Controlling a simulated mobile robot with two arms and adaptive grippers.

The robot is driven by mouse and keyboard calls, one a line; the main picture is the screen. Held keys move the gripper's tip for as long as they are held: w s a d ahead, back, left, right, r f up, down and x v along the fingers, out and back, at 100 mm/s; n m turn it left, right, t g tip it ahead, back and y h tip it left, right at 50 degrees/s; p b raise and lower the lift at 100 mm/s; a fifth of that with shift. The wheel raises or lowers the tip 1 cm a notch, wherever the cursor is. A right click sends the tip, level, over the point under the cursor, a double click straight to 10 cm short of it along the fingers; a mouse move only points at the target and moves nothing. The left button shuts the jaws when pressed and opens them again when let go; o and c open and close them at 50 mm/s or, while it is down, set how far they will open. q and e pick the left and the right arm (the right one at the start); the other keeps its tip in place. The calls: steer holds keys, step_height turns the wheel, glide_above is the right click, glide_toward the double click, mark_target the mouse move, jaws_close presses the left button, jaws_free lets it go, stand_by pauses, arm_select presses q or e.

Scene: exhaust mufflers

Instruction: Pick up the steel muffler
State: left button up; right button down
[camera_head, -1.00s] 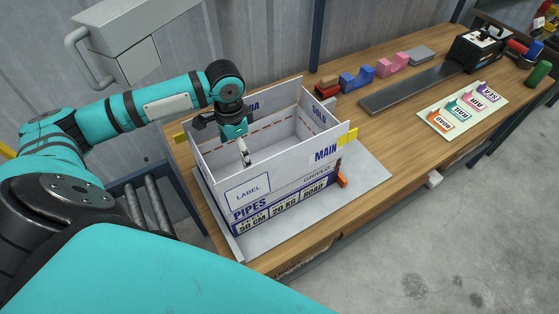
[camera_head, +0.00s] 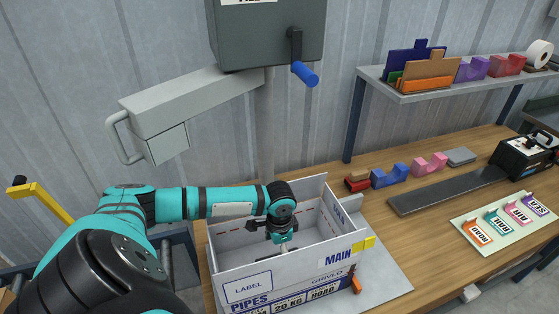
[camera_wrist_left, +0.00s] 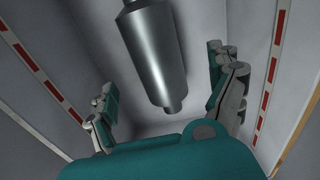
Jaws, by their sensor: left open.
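The steel muffler (camera_wrist_left: 153,52) is a grey metal cylinder with narrower pipe ends. In the left wrist view it lies in the upper middle, inside the white box (camera_head: 303,264), whose walls carry red dashed strips. My left gripper (camera_head: 282,244) is inside the box opening in the head view. In the left wrist view the left gripper (camera_wrist_left: 168,100) is open, one finger on each side of the muffler's near end, and does not grip it. In the head view the muffler is hidden by the box wall and the gripper. My right gripper is not in view.
The box stands on a grey mat (camera_head: 385,290) on the wooden workbench (camera_head: 425,225). To the right are blue (camera_head: 390,175) and pink (camera_head: 430,164) holders, a dark metal strip (camera_head: 445,193) and a label board (camera_head: 505,220). A shelf (camera_head: 440,92) hangs behind.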

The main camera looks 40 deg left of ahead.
arm_select(q)
step_height(320, 180, down, 3)
steer(key=shift+w+d+r, duration=0.1)
steer(key=shift+r, duration=0.05)
steer(key=shift+f+p, duration=0.25)
steer(key=shift+p, duration=0.15)
steer(key=f, duration=0.1)
steer(key=f+p, duration=0.1)
steer(key=f, duration=0.1)
steer(key=shift+s+d+f, duration=0.1)
steer(key=shift+s+f, duration=0.15)
steer(key=shift+f, duration=0.6)
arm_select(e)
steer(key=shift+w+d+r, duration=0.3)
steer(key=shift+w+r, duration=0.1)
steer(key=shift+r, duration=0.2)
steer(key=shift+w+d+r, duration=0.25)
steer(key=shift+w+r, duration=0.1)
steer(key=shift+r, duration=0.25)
arm_select(q)
steer(key=shift+f, duration=0.25)
steer(key=c, duration=1.7)
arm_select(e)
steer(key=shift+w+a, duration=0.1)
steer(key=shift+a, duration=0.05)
